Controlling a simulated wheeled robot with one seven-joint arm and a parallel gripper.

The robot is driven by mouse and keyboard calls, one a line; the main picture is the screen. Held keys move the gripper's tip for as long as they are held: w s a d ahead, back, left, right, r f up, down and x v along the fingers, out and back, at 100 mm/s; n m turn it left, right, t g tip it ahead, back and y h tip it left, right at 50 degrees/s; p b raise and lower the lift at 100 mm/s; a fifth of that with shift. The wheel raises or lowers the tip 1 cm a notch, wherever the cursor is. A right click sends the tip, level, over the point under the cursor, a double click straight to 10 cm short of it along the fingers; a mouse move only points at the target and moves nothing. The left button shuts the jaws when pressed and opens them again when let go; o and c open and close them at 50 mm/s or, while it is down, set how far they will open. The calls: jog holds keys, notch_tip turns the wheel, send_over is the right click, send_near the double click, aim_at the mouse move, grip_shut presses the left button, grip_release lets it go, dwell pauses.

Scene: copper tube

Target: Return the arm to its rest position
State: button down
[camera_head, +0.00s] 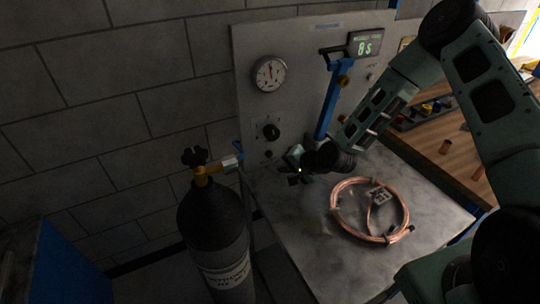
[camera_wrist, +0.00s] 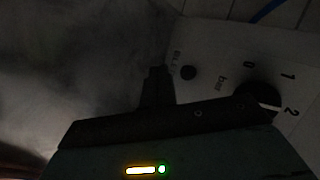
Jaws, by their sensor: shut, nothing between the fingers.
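My gripper (camera_head: 297,177) is low in front of the grey upright panel, just below its black knob, and above the grey worktop. It is shut with nothing held. My green and black arm (camera_head: 375,115) reaches in from the right side of the head view, bent over the worktop. In the wrist view the dark shut fingers (camera_wrist: 157,88) stand in front of the panel, with the regulator knob (camera_wrist: 257,97) marked 0, 1, 2 and "bar" close to the right. Whether the fingers touch the panel I cannot tell.
A copper tube coil (camera_head: 338,213) lies on the worktop (camera_head: 310,240) right of my gripper. A black gas cylinder (camera_head: 213,225) with a brass valve stands at left. A blue upright (camera_head: 329,105), a pressure gauge (camera_head: 269,74) and a green-digit display (camera_head: 364,47) are on the panel.

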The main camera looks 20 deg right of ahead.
dwell(0.5)
jog(key=s+a+r+n+g+h+b, duration=0.1)
jog(key=s+a+r+n+g, duration=0.2)
jog(key=s+a+r+n, duration=0.25)
jog(key=s+a+r+n+g+h+b, duration=0.1)
jog(key=s+a+r+n+g, duration=0.2)
jog(key=s+r+n, duration=0.45)
jog(key=s+r+n+h, duration=0.1)
jog(key=s+r, duration=0.1)
jog(key=s, duration=0.5)
jog(key=s+d+r+n+g+h+b, duration=0.1)
jog(key=s+r, duration=0.2)
jog(key=s, duration=0.4)
jog(key=s+r+n+g+b, duration=0.1)
jog(key=s+r, duration=0.2)
jog(key=s, duration=0.4)
jog(key=shift+d+n+h, duration=0.15)
jog(key=shift+n+h, duration=0.15)
jog(key=shift+h, duration=0.1)
jog(key=shift+w+f, duration=0.1)
